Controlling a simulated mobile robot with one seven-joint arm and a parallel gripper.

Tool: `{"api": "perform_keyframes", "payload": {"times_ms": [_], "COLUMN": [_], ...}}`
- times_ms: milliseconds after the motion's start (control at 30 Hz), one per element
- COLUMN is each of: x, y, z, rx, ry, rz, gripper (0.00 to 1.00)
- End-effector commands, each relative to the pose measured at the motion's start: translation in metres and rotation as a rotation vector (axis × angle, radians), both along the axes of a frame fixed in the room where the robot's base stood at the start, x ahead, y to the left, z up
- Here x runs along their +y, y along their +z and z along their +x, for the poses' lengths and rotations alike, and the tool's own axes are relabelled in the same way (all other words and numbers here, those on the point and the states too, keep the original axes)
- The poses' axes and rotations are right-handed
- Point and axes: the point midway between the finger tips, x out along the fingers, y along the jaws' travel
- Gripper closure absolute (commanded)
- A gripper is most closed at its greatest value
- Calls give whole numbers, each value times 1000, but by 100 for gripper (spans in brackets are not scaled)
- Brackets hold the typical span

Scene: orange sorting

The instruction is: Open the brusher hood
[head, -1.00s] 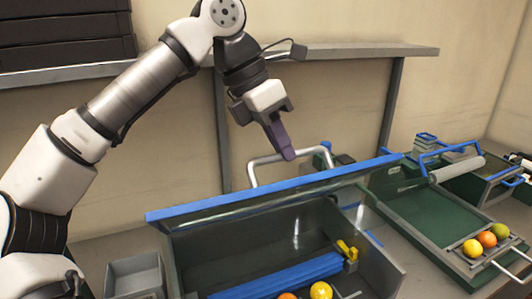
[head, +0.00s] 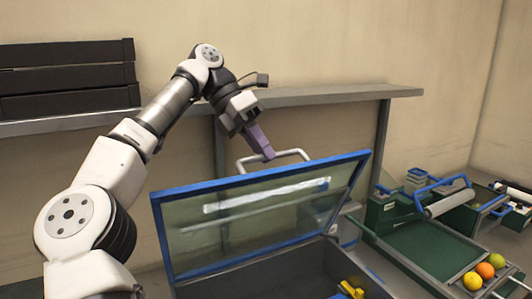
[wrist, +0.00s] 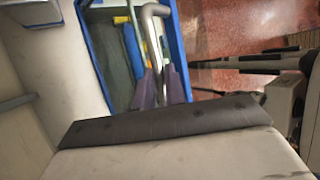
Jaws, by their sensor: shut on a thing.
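The brusher hood (head: 262,218) is a clear panel in a blue frame, raised and tilted steeply above the brusher box (head: 305,272). A silver bar handle (head: 292,153) stands at its upper edge. My gripper (head: 266,153) has purple fingers and is shut on this handle, left of its middle in the head view. In the wrist view the two fingers (wrist: 160,92) lie on either side of the handle bar (wrist: 163,45). The blue hood frame (wrist: 182,60) shows around them. The exact finger contact is small and partly hidden.
A yellow part (head: 350,290) sits in the box. To the right is a green sorting tray (head: 430,250) with several fruits (head: 485,270) at its front end. A grey shelf (head: 340,96) runs along the wall behind my arm. Black slats (head: 70,75) stand at upper left.

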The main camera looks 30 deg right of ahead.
Motion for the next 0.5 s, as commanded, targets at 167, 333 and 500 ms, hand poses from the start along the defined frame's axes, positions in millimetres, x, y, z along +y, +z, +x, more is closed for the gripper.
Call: {"api": "perform_keyframes", "payload": {"times_ms": [167, 333, 500], "x": [2, 3, 2], "y": [-12, -12, -13], "z": [11, 13, 13], "rx": [19, 25, 25], "ry": [12, 13, 13], "rz": [24, 24, 25], "gripper": [100, 100, 100]}}
